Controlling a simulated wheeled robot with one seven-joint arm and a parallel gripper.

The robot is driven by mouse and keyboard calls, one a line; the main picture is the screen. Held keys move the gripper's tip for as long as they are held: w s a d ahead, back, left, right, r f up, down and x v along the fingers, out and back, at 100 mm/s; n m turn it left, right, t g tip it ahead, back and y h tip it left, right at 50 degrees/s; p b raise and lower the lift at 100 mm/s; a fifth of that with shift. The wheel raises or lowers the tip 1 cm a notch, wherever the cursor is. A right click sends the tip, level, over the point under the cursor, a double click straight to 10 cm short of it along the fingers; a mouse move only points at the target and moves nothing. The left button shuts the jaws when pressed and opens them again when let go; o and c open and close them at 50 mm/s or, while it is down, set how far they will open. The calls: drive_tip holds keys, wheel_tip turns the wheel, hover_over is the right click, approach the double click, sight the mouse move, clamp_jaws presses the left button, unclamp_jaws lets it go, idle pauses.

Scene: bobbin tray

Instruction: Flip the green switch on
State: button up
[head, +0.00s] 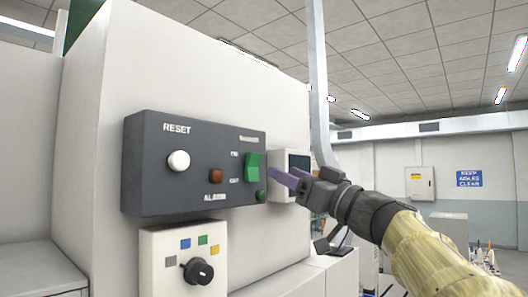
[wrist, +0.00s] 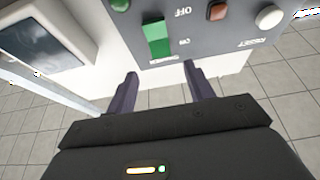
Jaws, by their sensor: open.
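The green switch (head: 253,167) is a rocker on the right side of a dark grey control panel (head: 145,165). The switch lies beyond the gap, apart from the fingertips.
The panel also has a white RESET button (head: 178,161), a red-brown ALARM light (head: 216,176) and a small green round light (head: 262,196). A box with a black knob (head: 199,271) sits below. A screen unit (head: 298,163) and a grey post (head: 318,90) stand close right.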

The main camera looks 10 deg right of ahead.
sight(257, 159)
drive_tip(key=p+x, duration=0.3)
drive_tip(key=x, duration=0.4)
drive_tip(key=shift+w+a+r, duration=0.1)
drive_tip(key=shift+w+a, duration=0.05)
drive_tip(key=shift+w, duration=0.05)
drive_tip(key=c, duration=1)
